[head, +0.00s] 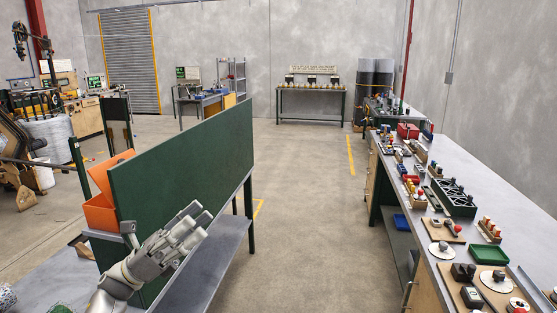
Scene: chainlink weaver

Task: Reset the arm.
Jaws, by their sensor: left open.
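My left gripper (192,227) shows at the lower left in the head view, on the end of my grey arm. Its fingers point up and to the right and stand apart, with nothing seen between them. It is in front of the green upright panel (190,155) and above the grey shelf on the near side of that panel. Whether it touches the panel cannot be told. My right gripper is not in view.
A long workbench (480,207) with several small parts and trays runs along the right. An orange bin (100,212) is behind the panel. The concrete floor (310,220) between panel and workbench is clear. A table (312,90) stands at the far wall.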

